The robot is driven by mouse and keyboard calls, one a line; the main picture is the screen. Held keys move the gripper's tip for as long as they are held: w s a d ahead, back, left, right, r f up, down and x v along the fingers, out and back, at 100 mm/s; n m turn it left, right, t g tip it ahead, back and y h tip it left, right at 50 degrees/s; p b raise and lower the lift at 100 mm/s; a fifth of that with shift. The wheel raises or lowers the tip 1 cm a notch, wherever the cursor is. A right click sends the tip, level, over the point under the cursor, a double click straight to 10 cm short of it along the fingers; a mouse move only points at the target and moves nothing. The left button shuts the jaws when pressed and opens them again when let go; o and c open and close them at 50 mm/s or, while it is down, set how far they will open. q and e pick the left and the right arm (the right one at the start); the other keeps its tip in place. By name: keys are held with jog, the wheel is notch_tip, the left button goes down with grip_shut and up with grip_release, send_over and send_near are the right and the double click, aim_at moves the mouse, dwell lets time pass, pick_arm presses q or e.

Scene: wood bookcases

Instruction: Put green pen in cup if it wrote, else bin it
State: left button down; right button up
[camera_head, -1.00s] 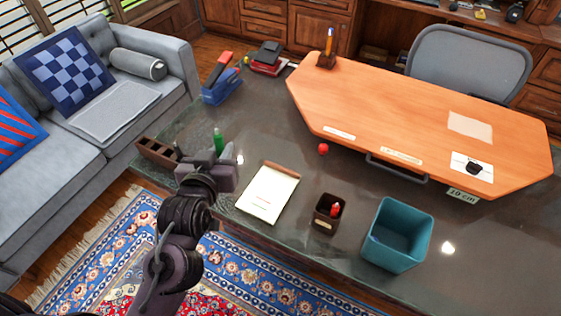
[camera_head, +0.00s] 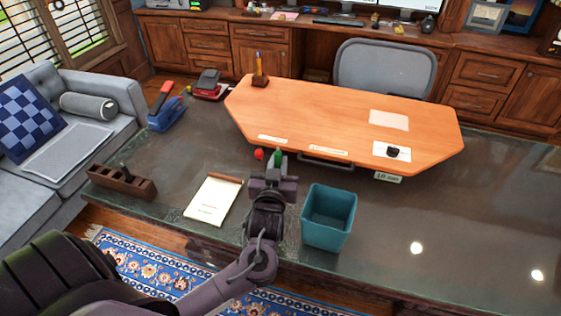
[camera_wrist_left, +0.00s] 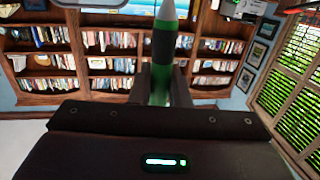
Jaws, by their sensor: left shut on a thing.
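My left gripper (camera_head: 273,176) is shut on the green pen (camera_head: 277,157), which stands upright between the fingers above the desk, left of the bin. In the left wrist view the pen (camera_wrist_left: 163,50) has a green body, a dark band and a pale pointed upper end. The teal bin (camera_head: 329,222) stands open on the desk, just right of the gripper. The dark cup is hidden behind my left gripper and arm. The notepad (camera_head: 213,200) lies left of the gripper; I cannot make out any green stroke on it. My right gripper is out of view.
A brown slotted holder (camera_head: 122,184) with a dark pen stands at the desk's left. A red ball (camera_head: 259,154) lies near the raised orange desktop (camera_head: 340,120). A blue stapler-like object (camera_head: 168,112) is at the back left. The dark desk right of the bin is clear.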

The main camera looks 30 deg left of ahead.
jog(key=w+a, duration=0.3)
pick_arm(q)
jog(key=a+f+n+y+b, duration=0.1)
jog(key=a+f+y+b, duration=0.1)
jog(key=f+b, duration=0.5)
notch_tip(320, 180, down, 2)
jog(key=shift+w+a+f, duration=0.2)
jog(key=shift+w+a, duration=0.1)
jog(key=shift+a, duration=0.55)
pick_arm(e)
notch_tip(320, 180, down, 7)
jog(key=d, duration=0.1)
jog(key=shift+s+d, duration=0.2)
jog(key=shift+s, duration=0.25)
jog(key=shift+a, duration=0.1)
pick_arm(q)
jog(key=c, duration=1.3)
grip_release()
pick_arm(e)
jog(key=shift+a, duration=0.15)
pick_arm(q)
jog(key=b+v, duration=0.1)
jog(key=v, duration=0.6)
jog(key=shift+s+d+b, duration=0.2)
jog(key=shift+s+b, duration=0.1)
jog(key=shift+s, duration=0.05)
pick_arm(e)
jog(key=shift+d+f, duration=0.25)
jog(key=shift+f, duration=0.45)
